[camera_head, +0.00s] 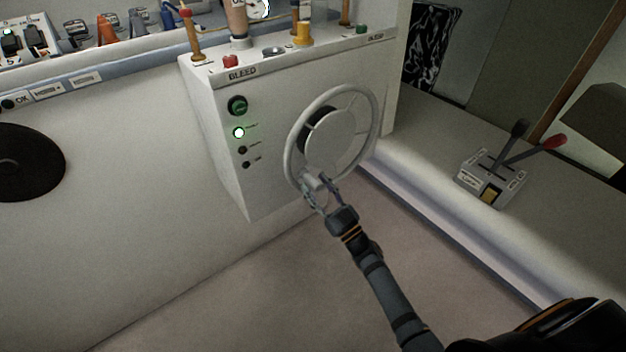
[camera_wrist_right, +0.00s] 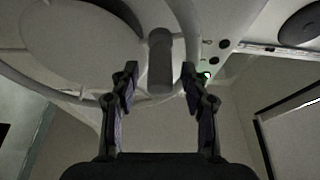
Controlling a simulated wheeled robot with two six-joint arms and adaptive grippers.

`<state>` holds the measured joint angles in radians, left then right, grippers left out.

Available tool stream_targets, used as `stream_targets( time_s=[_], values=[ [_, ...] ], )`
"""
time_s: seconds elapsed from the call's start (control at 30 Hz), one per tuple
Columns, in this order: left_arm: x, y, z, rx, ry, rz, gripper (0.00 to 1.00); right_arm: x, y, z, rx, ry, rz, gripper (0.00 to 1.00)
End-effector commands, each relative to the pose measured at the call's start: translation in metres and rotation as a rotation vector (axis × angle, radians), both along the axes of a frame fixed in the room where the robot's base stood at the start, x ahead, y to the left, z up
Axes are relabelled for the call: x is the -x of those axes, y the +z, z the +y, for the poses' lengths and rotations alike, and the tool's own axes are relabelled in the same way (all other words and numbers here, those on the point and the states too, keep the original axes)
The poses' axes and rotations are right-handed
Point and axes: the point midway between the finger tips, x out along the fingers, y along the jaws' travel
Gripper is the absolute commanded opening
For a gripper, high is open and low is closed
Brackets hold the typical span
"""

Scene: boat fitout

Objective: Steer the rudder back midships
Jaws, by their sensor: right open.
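The steering wheel (camera_head: 376,122) is a pale ring with a round hub, mounted on the front of a white console (camera_head: 262,185). A short grey knob (camera_wrist_right: 160,62) stands out from the lower part of its rim. My right gripper (camera_head: 318,187) is at the lower left of the wheel in the head view. In the right wrist view its two fingers (camera_wrist_right: 160,80) are apart, one on each side of the knob, with visible gaps. The gripper partly hides the knob in the head view. My left gripper is not in view.
A lit green lamp (camera_head: 239,132) and a dark green button (camera_head: 237,105) are on the console front, left of the wheel. Levers and a gauge (camera_head: 258,8) stand on its top. A throttle box (camera_head: 490,180) sits on the right ledge. The floor below is clear.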

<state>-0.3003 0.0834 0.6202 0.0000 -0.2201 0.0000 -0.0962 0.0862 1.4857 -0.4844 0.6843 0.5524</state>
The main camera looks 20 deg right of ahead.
Motion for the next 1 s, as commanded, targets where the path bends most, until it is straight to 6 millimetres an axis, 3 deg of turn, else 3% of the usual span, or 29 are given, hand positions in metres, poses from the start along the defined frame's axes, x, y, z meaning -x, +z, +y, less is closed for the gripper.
stream_targets(
  time_s=[0.2,0.47,0.8,1.0],
  values=[
    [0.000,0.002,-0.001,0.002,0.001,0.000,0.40,-0.018,0.007,0.007,-0.001,0.001,0.002,0.46],
    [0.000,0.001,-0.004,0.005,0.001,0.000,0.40,-0.019,0.007,0.007,0.000,0.000,0.002,0.46],
    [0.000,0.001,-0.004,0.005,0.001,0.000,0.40,-0.018,0.007,0.007,0.000,0.000,0.001,0.00],
    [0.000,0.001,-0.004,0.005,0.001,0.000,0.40,-0.018,0.007,0.007,0.000,0.000,0.001,0.00]
  ],
)
